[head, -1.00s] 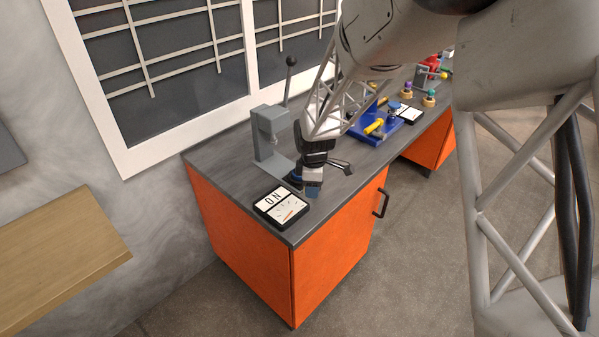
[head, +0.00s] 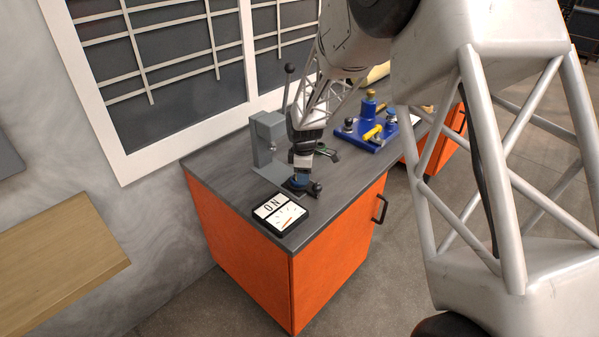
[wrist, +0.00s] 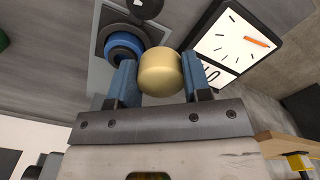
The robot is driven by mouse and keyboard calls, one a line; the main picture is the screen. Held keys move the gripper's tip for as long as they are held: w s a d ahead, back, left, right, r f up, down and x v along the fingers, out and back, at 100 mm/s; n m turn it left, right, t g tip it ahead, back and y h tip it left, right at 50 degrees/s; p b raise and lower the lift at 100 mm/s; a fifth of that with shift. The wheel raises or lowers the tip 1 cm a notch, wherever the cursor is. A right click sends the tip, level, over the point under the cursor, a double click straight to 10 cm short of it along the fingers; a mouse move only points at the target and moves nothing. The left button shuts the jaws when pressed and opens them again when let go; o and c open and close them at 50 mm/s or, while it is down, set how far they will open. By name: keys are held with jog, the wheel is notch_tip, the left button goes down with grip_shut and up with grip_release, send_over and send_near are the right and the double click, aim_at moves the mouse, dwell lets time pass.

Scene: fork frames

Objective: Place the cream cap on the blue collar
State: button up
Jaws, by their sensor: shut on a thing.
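The cream cap (wrist: 160,72) is held between the two blue fingers of my gripper (wrist: 160,80) in the wrist view. The blue collar (wrist: 124,46) is a ring around a dark centre, up and left of the cap, partly behind the left finger. The cap is beside the collar in this view, not lined up over it; the height between them is not clear. In the head view my gripper (head: 301,178) points down near the base of the grey press (head: 268,140). The cap and collar cannot be made out there.
A black-framed panel (head: 279,213) with an ON label and a dial lies at the bench's front corner, close to my gripper. A blue fixture (head: 367,134) with yellow and brass parts stands farther back. The dark bench top (head: 345,187) right of my gripper is clear.

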jog(key=shift+w+a+f, duration=0.1)
jog(key=shift+w+a, duration=0.1)
jog(key=shift+w, duration=0.8)
jog(key=shift+w+a+f, duration=0.1)
jog(key=shift+w+a, duration=0.05)
jog(key=shift+w, duration=0.85)
jog(key=shift+w+a+f, duration=0.1)
jog(key=shift+w+a, duration=0.1)
jog(key=shift+w, duration=0.8)
jog(key=shift+f, duration=1.75)
jog(key=shift+f, duration=0.1)
jog(key=o, duration=1)
notch_tip(320, 180, up, 12)
